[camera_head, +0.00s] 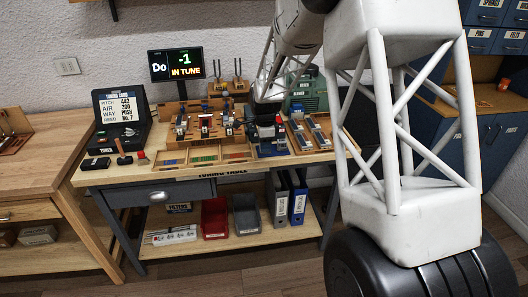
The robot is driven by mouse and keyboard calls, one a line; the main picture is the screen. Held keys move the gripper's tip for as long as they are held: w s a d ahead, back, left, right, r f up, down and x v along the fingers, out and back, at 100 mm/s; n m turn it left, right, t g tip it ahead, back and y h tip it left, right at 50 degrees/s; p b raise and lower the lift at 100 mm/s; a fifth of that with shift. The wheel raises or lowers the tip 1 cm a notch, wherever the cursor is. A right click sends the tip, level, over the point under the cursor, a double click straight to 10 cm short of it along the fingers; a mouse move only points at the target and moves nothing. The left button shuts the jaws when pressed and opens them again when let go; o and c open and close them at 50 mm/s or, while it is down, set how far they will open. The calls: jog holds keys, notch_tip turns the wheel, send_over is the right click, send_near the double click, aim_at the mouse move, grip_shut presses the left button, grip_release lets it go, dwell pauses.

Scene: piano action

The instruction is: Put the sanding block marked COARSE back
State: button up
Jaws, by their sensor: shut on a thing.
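My gripper (268,112) is over the right part of the tuning table (320,155), pointing down, and is small in view. It is shut on a small block (267,131) that looks dark and bluish. The marking on it cannot be read, so I cannot tell whether it is the COARSE sanding block. A blue holder (272,148) is directly below it; whether block and holder touch is unclear. A small red thing (279,119) shows beside the fingers.
A wooden rack with small mechanisms (204,124) stands left of my gripper. A tray with coloured strips (204,156) lies in front. A wooden tray with metal-topped pieces (313,130) is to the right. A green case (308,92) stands behind.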

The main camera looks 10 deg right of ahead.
jog(key=s+d+f, duration=0.1)
jog(key=s, duration=0.5)
jog(key=shift+s+d+f, duration=0.15)
jog(key=shift+d+f, duration=0.2)
jog(key=w, duration=0.5)
jog(key=w+f, duration=0.1)
jog(key=w, duration=1)
jog(key=shift+a+f, duration=0.2)
jog(key=shift+f, duration=0.05)
jog(key=shift+f, duration=1.8)
jog(key=o, duration=1)
jog(key=shift+f, duration=0.1)
